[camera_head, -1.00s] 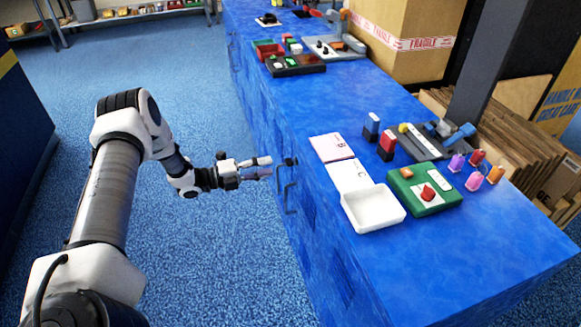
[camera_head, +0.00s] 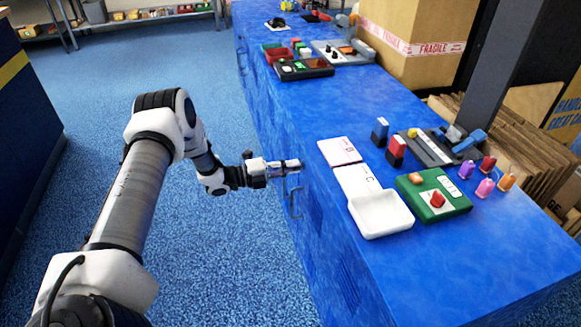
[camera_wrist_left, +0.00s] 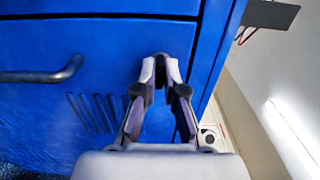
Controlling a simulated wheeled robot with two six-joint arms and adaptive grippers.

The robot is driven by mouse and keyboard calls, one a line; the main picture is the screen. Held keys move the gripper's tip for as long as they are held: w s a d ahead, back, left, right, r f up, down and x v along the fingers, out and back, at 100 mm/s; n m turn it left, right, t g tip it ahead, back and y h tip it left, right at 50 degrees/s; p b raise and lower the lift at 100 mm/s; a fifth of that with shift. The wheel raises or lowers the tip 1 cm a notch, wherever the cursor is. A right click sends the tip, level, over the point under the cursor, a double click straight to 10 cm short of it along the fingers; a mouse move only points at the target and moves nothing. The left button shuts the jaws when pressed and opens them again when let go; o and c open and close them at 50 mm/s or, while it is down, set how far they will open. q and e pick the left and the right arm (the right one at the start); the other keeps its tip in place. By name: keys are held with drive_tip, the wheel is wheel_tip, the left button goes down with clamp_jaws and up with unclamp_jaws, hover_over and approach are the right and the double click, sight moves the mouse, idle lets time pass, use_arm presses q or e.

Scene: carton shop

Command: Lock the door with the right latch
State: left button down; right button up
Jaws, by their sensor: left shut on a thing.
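The door is a blue panel (camera_wrist_left: 80,45) on the cabinet front, with a grey bar handle (camera_wrist_left: 45,75) at the left in the left wrist view and dark vent slots below it. My left gripper (camera_head: 292,165) is at the cabinet front, above the handle (camera_head: 295,203) in the head view. Its fingers (camera_wrist_left: 161,68) are closed on the small dark latch (camera_wrist_left: 160,56) near the door's upper right corner in the wrist view. The fingers mostly cover the latch, so its angle cannot be told. My right gripper is out of view.
The blue counter top (camera_head: 480,270) holds a white tray (camera_head: 382,214), a green box with a red knob (camera_head: 433,195) and several coloured pieces. A large carton (camera_head: 412,40) stands farther back. The carpet (camera_head: 225,280) beside the cabinet is clear.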

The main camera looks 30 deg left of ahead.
use_arm(q)
drive_tip(key=shift+n, duration=0.3)
drive_tip(key=n+p, duration=0.1)
drive_tip(key=n, duration=0.7)
drive_tip(key=shift+d, duration=0.1)
drive_tip(key=n+p, duration=0.1)
drive_tip(key=n, duration=0.8)
drive_tip(key=shift+r, duration=0.1)
idle(0.5)
drive_tip(key=c, duration=1.3)
unclamp_jaws()
drive_tip(key=shift+c, duration=0.2)
drive_tip(key=shift+o, duration=0.4)
drive_tip(key=shift+w, duration=0.15)
